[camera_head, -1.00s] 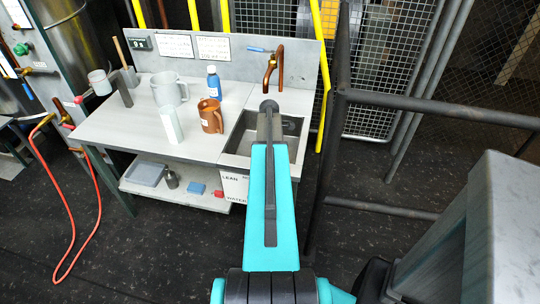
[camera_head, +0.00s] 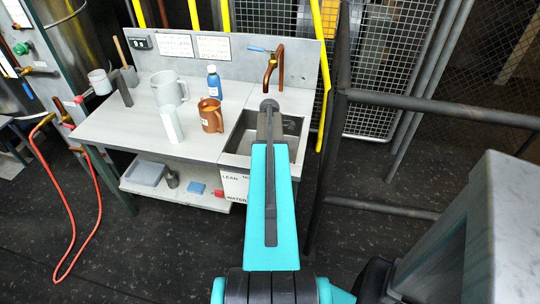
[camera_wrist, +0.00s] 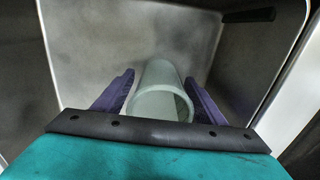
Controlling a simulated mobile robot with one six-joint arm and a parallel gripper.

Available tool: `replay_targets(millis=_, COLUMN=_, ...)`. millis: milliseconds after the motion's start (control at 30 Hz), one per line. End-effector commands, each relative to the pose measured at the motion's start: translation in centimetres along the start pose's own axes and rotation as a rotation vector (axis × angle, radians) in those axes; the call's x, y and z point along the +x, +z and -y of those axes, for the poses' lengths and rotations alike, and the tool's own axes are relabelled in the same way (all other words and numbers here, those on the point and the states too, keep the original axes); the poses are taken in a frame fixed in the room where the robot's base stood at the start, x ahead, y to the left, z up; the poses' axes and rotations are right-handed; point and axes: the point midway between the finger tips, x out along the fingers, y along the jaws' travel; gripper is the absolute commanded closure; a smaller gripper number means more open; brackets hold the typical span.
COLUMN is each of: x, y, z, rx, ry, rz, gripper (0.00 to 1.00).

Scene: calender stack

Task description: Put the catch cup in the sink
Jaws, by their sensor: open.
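The catch cup (camera_wrist: 160,90) shows in the wrist view as a pale, greenish-white round cup inside the grey sink basin (camera_wrist: 95,40). Its open rim faces the camera. My gripper (camera_wrist: 158,78) is open, with one purple finger on each side of the cup. I cannot tell whether the fingers touch it or whether it rests on the basin floor. In the head view the sink (camera_head: 236,146) is at the right end of the bench, and my arm covers part of it. My gripper and this cup are hidden there.
A copper tap (camera_head: 270,68) rises behind the sink. A dark railing (camera_head: 430,104) stands to the right.

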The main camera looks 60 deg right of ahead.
Motion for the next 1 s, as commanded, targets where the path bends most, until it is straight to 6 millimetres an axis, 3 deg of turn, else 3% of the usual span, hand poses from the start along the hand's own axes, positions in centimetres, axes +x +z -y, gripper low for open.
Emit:
replay_targets(millis=267, x=-2.2, y=0.0, z=0.0, rx=-0.001, ry=0.002, rz=0.000, gripper=0.35)
replay_targets(millis=1000, x=-10.9, y=-0.1, z=0.0, rx=-0.001, ry=0.001, rz=0.000, gripper=0.35)
